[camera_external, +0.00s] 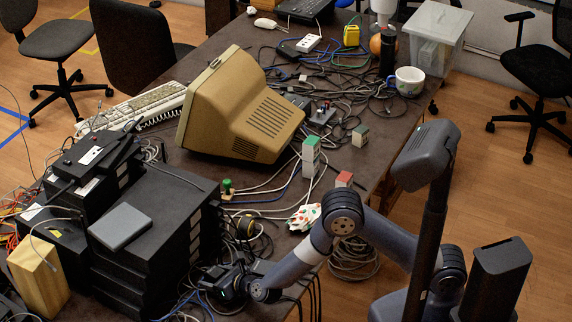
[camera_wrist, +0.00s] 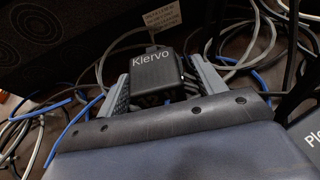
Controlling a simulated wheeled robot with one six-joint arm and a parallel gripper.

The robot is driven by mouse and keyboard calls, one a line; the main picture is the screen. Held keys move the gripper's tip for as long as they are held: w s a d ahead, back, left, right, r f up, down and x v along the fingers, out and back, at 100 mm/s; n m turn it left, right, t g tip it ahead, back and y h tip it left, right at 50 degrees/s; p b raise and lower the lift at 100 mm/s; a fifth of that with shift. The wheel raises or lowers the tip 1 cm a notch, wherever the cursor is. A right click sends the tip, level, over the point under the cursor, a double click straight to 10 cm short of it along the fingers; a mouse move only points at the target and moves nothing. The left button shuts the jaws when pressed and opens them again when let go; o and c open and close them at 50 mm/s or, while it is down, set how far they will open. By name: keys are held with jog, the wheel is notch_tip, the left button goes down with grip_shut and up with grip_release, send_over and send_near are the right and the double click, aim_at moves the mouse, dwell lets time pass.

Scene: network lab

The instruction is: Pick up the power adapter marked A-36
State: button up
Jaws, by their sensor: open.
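My gripper (camera_wrist: 160,88) is open, with one grey finger on each side of a black power adapter (camera_wrist: 155,74) printed "Klervo". The adapter sits between the fingers; I cannot tell whether either finger touches it. A pale paper tag (camera_wrist: 161,17) with small print stands behind the adapter near a cable. I cannot read its print well enough to make out A-36. In the external view my gripper (camera_external: 228,286) is low at the table's near edge, beside the stack of black units. The adapter is hard to make out there among dark parts.
Another black item (camera_wrist: 312,140) with white letters starting "Ple" lies at the right of the wrist view. Blue and grey cables (camera_wrist: 50,130) run around the adapter. The stacked black units (camera_external: 160,235) stand close left; a beige monitor (camera_external: 240,110) is farther back.

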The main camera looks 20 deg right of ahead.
jog(key=shift+w, duration=0.15)
jog(key=shift+c, duration=0.5)
jog(key=c, duration=1.1)
